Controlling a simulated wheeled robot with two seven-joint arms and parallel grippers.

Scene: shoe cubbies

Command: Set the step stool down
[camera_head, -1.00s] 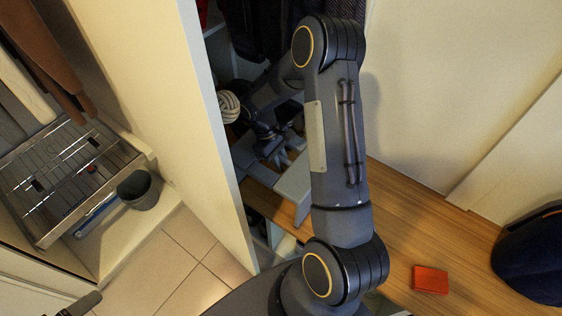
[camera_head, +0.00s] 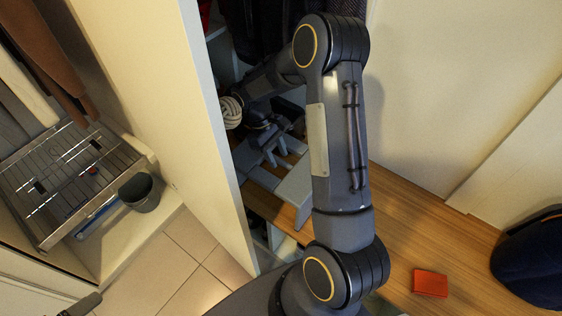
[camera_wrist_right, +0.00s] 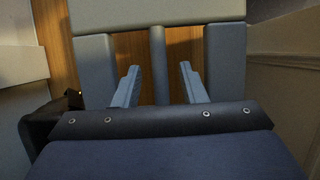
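The grey-blue step stool (camera_head: 293,190) is inside the closet by the wooden surface, partly hidden by my right arm. In the right wrist view its broad panel (camera_wrist_right: 160,12) is at the top, with two side legs and a thin middle bar (camera_wrist_right: 158,65) below. My right gripper (camera_wrist_right: 159,86) is open, its fingers on either side of the middle bar with gaps to it. The right gripper also shows small in the head view (camera_head: 280,150). I cannot tell whether the stool rests fully on the wood. A dark part at the bottom left (camera_head: 82,305) may be my left gripper; its fingers are unclear.
A white panel (camera_head: 190,130) stands close to the left of my right arm. The wooden surface (camera_head: 410,225) holds a red box (camera_head: 430,283) and a dark bag (camera_head: 530,260). A wire rack (camera_head: 70,180) and a grey cup (camera_head: 141,192) are at the left. Dark clothes hang behind.

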